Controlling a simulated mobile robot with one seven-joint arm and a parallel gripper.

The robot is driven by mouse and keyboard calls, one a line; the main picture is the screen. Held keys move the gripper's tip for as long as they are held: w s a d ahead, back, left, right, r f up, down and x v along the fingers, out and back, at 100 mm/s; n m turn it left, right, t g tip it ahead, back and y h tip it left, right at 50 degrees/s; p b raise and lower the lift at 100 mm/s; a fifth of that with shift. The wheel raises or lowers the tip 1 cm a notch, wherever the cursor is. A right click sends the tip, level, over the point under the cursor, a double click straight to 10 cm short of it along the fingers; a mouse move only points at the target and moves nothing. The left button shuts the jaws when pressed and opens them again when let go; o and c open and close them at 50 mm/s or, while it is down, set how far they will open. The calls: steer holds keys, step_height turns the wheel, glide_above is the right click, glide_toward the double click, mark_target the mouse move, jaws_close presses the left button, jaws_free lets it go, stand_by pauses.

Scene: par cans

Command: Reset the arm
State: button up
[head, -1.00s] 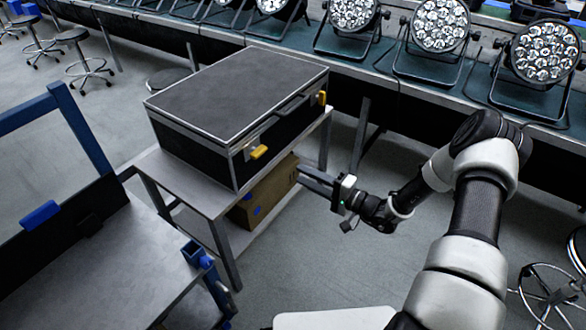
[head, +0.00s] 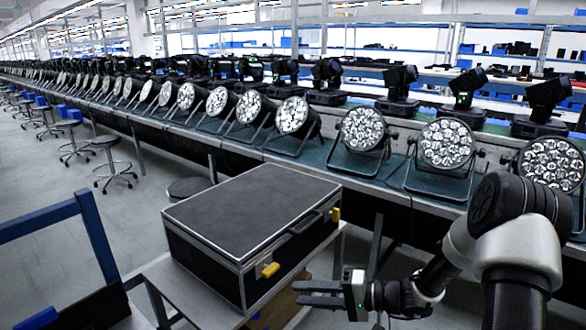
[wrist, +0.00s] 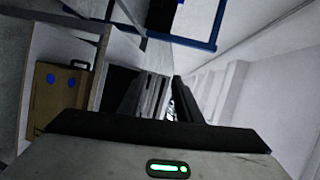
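My gripper (head: 297,292) is at the lower middle of the head view, pointing left, just right of the black case (head: 252,212). Its two fingers are apart with nothing seen between them. The fingers also show in the wrist view (wrist: 163,78), reaching away from the camera with a gap between them. My arm stretches in from the right, bent at the elbow. The closed black case has silver edges and yellow latches and sits on a grey table (head: 172,285).
A cardboard box (head: 278,308) is below the case; a box with blue dots (wrist: 58,92) shows in the wrist view. A long bench (head: 400,182) with several par cans (head: 362,130) runs behind. A blue frame (head: 95,235) stands at left. Stools stand on the floor beyond.

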steer(key=s+r+n+g+h, duration=0.45)
steer(key=s+r+h, duration=0.25)
steer(key=s+r, duration=0.5)
steer(key=s+d+r+m+t+h, duration=0.2)
steer(key=s+d+r+t+h, duration=0.3)
steer(key=s+d+r+h, duration=0.6)
step_height(320, 180, up, 19)
steer(key=s+a+y+p, duration=0.1)
steer(key=s+y+p, duration=0.1)
steer(key=p, duration=1.8)
steer(key=shift+r+y, duration=0.2)
steer(key=shift+y, duration=0.3)
steer(key=shift+w+t, duration=0.15)
steer(key=shift+t, duration=0.1)
